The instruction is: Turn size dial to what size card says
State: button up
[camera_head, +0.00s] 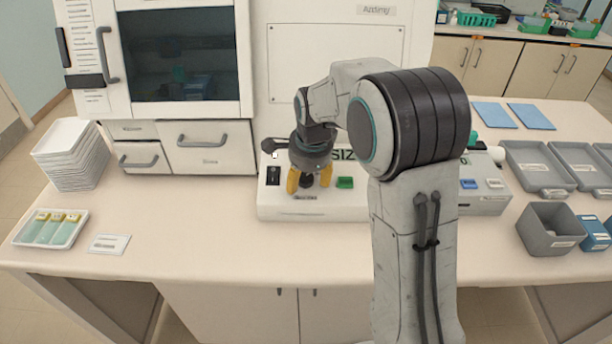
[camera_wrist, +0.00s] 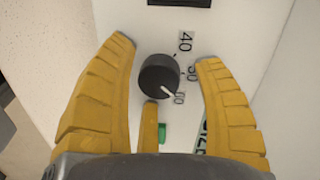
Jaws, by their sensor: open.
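The size dial is a round black knob with a white pointer line, and it shows in the wrist view (camera_wrist: 159,76). The labels 40, 50 and 60 run beside it, and the pointer aims to the lower right, near 60. My gripper (camera_head: 308,186) is open over the white device (camera_head: 300,208) marked "SIZ…". In the wrist view its yellow fingers (camera_wrist: 165,65) stand on both sides of the dial, apart from it. A small white card (camera_head: 109,243) lies on the bench at left; its print is too small to read, so I cannot tell whether it is the size card.
A black switch (camera_head: 273,175) and a green button (camera_head: 345,182) flank the dial. A slide tray (camera_head: 50,229) and stacked white trays (camera_head: 72,155) are at left. Grey bins (camera_head: 549,229) and blue mats (camera_head: 530,116) are at right. The bench front is clear.

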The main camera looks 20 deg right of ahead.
jog(key=shift+c, duration=0.3)
jog(key=c, duration=1.1)
jog(key=shift+f+n+b, duration=0.1)
jog(key=shift+n+b, duration=0.2)
jog(key=shift+b, duration=0.3)
jog(key=shift+c, duration=0.2)
jog(key=shift+n, duration=0.5)
jog(key=o, duration=1.2)
jog(key=v, duration=1.2)
jog(key=shift+w, duration=0.15)
